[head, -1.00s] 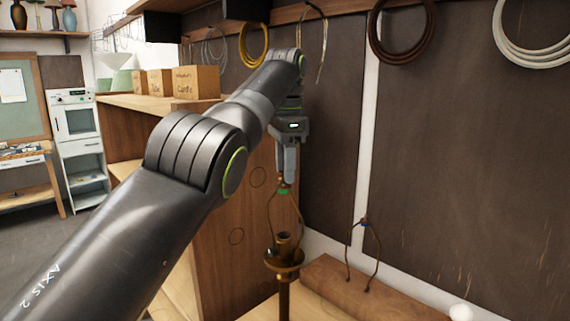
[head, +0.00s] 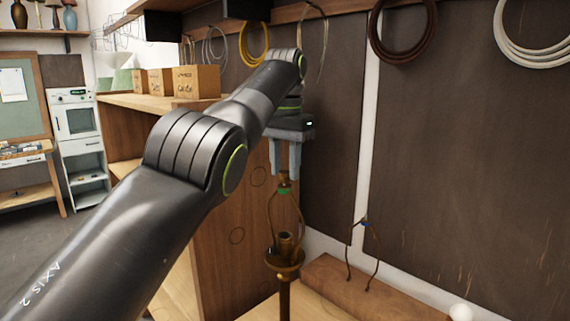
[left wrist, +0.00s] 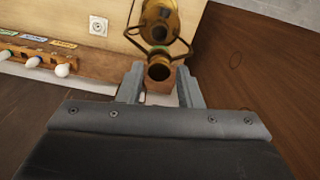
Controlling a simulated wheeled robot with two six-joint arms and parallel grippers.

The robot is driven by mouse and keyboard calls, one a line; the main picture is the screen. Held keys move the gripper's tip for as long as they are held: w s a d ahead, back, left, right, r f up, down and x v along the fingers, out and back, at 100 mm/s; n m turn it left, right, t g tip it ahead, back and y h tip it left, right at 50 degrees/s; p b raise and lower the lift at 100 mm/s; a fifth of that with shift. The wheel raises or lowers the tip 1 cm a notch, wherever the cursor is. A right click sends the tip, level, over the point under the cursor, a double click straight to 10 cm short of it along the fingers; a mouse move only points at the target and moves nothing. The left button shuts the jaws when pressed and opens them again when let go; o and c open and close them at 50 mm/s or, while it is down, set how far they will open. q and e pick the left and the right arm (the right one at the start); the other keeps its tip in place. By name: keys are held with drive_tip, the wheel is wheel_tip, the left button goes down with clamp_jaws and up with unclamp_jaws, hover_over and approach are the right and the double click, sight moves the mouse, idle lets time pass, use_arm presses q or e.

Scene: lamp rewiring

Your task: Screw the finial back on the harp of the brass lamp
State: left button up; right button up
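The brass lamp (head: 285,262) stands upright, with its socket inside the wire harp (head: 269,215). A green band (head: 284,190) marks the harp's top. A small brass piece, seemingly the finial (head: 284,177), sits at the top just above the band; whether it is threaded on cannot be told. My left gripper (head: 286,170) points down over it, its two fingers apart, one on each side. In the left wrist view a round brass end (left wrist: 159,68) shows between the spread fingertips (left wrist: 160,90), with a visible gap to each finger. My right gripper is out of view.
A wooden block (head: 350,290) behind the lamp holds another harp (head: 376,250) with a blue top. A wooden cabinet side (head: 230,215) stands close at the left of the lamp. A white bulb (head: 461,312) is at lower right. Cable coils hang on the wall.

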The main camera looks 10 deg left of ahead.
use_arm(q)
clamp_jaws()
drive_tip(key=m, duration=0.6)
drive_tip(key=shift+d+m, duration=0.1)
drive_tip(key=shift+m, duration=0.9)
drive_tip(key=m, duration=0.5)
drive_tip(key=shift+s+b, duration=0.1)
drive_tip(key=shift+b, duration=0.25)
drive_tip(key=m, duration=0.3)
drive_tip(key=shift+m, duration=1)
drive_tip(key=m, duration=0.6)
drive_tip(key=shift+s+b, duration=0.15)
drive_tip(key=shift+b, duration=0.15)
